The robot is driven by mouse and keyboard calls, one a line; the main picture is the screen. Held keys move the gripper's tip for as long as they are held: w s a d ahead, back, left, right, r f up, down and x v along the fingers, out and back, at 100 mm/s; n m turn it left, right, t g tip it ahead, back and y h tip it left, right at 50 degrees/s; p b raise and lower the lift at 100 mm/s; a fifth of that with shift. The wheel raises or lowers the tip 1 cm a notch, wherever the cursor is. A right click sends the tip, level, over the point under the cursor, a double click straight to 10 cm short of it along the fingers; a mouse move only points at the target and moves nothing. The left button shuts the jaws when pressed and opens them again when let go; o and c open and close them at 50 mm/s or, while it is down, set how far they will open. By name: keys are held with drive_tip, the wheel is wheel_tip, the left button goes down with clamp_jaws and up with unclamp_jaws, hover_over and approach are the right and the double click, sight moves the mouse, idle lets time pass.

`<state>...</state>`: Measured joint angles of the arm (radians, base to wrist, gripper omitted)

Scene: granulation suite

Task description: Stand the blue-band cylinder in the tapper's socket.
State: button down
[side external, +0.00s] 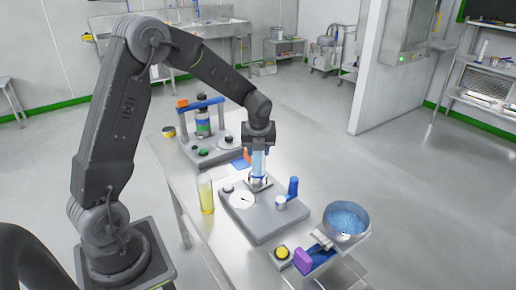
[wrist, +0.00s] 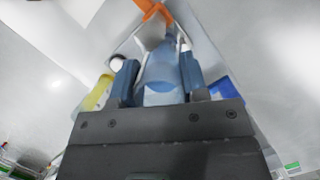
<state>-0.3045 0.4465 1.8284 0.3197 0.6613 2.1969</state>
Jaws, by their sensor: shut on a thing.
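The blue-band cylinder (side external: 258,164) is clear with blue on it and stands upright below my gripper (side external: 258,149). In the wrist view the cylinder (wrist: 163,80) sits between the two blue fingers of my gripper (wrist: 160,80), which are shut on it. The tapper (side external: 270,222) is a grey base with a round white dial. The cylinder's lower end is at a small metal fitting (side external: 260,184) at the back of the tapper. I cannot tell whether it is in the socket or just above it.
A yellow-filled cylinder (side external: 206,196) stands left of the tapper. A blue lever (side external: 293,187) rises at its right. A second device (side external: 211,150) stands behind.

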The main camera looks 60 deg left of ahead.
drive_tip(key=shift+f, duration=1)
idle(0.7)
drive_tip(key=shift+c, duration=1.2)
unclamp_jaws()
drive_tip(key=shift+r, duration=0.1)
wheel_tip(320, 180, up, 8)
idle(0.4)
